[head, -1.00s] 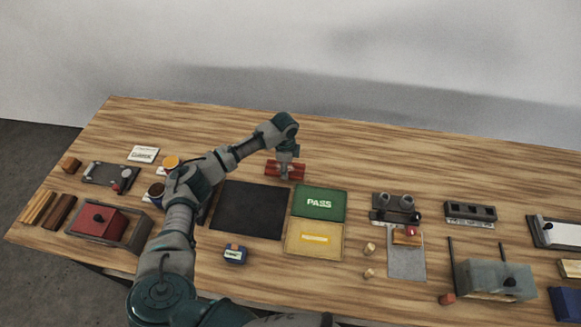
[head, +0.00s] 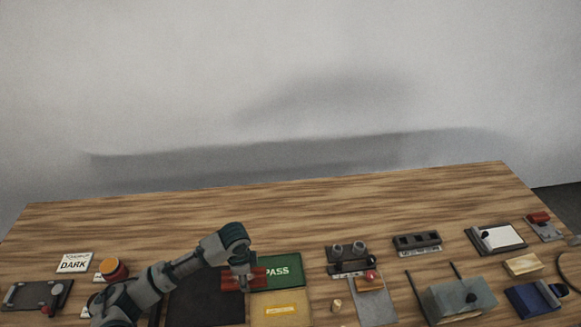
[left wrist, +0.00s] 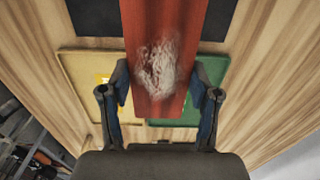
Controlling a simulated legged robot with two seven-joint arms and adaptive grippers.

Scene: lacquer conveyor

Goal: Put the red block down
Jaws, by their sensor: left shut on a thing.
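My left gripper (head: 242,284) is shut on the red block (head: 229,281), a long red bar. In the head view the block sits at the seam between the black mat (head: 205,300) and the green PASS mat (head: 285,270). In the left wrist view the red block (left wrist: 170,20) lies between the fingers (left wrist: 160,95), with a pale scuffed patch on its face. The green mat (left wrist: 212,75) and the yellow mat (left wrist: 75,75) show behind it. I cannot tell whether the block touches a surface. My right gripper is not in view.
At the left are a DARK sign (head: 73,263) and an orange-topped round pot (head: 113,269). Right of the mats are a grey fixture (head: 345,260), a grey box with rods (head: 460,298) and a blue box (head: 530,298). The back strip of the table (head: 280,205) is clear.

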